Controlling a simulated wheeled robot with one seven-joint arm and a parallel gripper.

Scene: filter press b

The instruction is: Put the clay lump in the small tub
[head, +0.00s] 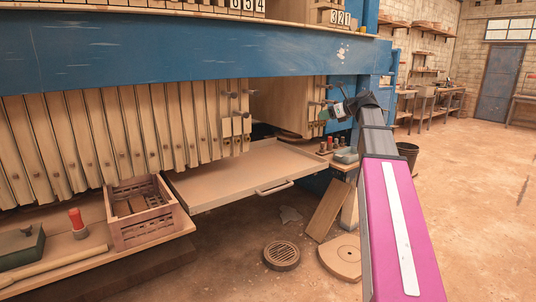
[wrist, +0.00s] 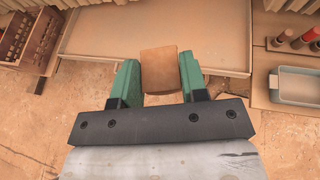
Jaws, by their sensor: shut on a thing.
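A brown, blocky clay lump (wrist: 160,69) sits between the two green fingers of my gripper (wrist: 158,80) in the wrist view. The gripper is shut on it and holds it up in front of the pulled-out tray. In the head view my gripper (head: 327,114) is at the right end of the press, and the lump cannot be made out there. The small tub (wrist: 297,87), pale blue-green and shallow, is to the right of the gripper in the wrist view. It also shows on a low shelf in the head view (head: 346,156), below the gripper. Its visible inside looks empty.
A wide drip tray (head: 235,178) with a front handle juts out under the press plates. A slatted crate (head: 143,215) stands at the left. Red-topped bottles (head: 330,145) stand beside the tub. A board (head: 327,210) leans below the shelf.

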